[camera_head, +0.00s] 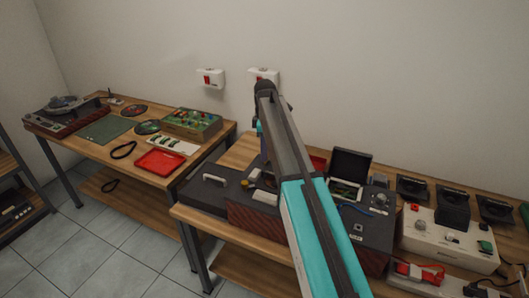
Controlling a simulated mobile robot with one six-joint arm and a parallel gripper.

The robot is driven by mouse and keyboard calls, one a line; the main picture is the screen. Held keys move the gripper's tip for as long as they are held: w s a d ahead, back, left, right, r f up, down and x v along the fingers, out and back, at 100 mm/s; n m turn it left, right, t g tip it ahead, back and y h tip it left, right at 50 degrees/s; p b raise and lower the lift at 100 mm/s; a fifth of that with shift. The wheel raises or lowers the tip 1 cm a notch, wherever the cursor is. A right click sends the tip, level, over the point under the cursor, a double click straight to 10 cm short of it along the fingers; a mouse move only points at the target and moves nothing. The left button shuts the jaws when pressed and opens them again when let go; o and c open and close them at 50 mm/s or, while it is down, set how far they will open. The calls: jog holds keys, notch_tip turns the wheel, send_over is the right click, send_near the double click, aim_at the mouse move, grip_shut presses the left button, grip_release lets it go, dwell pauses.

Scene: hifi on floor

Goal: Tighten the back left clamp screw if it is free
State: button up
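My arm (315,230) crosses the picture from the bottom centre up to a dark joint (265,87) in front of the wall. My gripper is hidden behind the arm, so I cannot see its fingers. A dark unit with a reddish-brown wooden front (250,221) stands on the right bench, partly covered by my arm. The top of a dark unit (365,236) shows to the right of the arm, with small fittings on it. I cannot make out the back left clamp screw, or whether it is free.
The left bench (83,148) holds a turntable (50,121), a green mat (104,131), a red tray (160,162) and a green board unit (192,123). The right bench (184,213) is crowded: a grey case (206,197), an open black box (350,165), a white unit (440,238), several black speaker-like parts.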

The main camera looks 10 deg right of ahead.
jog(key=shift+f, duration=0.9)
grip_shut()
jog(key=shift+a, duration=0.1)
